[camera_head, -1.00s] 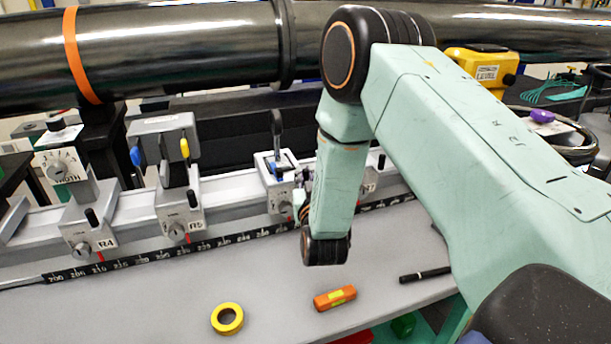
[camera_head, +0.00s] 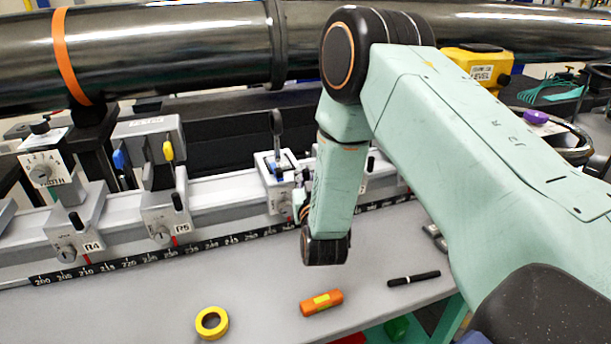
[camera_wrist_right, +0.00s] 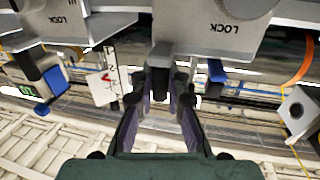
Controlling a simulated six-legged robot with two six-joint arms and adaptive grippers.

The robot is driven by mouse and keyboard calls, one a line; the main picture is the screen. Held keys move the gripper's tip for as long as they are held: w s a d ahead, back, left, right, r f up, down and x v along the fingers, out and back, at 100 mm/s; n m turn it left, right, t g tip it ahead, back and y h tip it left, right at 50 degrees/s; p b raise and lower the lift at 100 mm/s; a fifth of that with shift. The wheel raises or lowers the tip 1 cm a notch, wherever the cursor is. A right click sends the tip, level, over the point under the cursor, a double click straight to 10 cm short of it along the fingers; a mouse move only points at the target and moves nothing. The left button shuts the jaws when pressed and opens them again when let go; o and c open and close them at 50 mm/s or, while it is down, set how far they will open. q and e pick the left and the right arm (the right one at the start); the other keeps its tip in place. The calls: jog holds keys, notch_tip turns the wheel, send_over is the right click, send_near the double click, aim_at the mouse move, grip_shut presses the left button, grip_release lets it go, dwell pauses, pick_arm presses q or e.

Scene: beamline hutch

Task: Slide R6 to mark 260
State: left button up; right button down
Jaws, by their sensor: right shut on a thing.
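R6 (camera_head: 279,198) is the grey rail carriage just left of my right forearm in the head view, with a white-topped mount and a dark upright lever. Its label and pointer are hidden by my arm. My left gripper is not in view.
Carriages R5 (camera_head: 165,214) and R4 (camera_head: 75,236) stand left of R6, with a clear gap between R5 and R6. Another carriage (camera_head: 362,180) is close behind my arm on the right. Yellow tape (camera_head: 211,323), an orange block (camera_head: 321,302) and a black pen (camera_head: 414,278) lie on the bench.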

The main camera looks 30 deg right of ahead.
jog(key=c, duration=1.8)
grip_release()
jog(key=shift+a, duration=0.1)
jog(key=o, duration=0.5)
jog(key=shift+s+a+r, duration=0.1)
jog(key=shift+s, duration=0.05)
jog(key=shift+c, duration=0.2)
jog(key=v, duration=1.1)
jog(key=shift+s, duration=0.35)
jog(key=shift+a, duration=0.15)
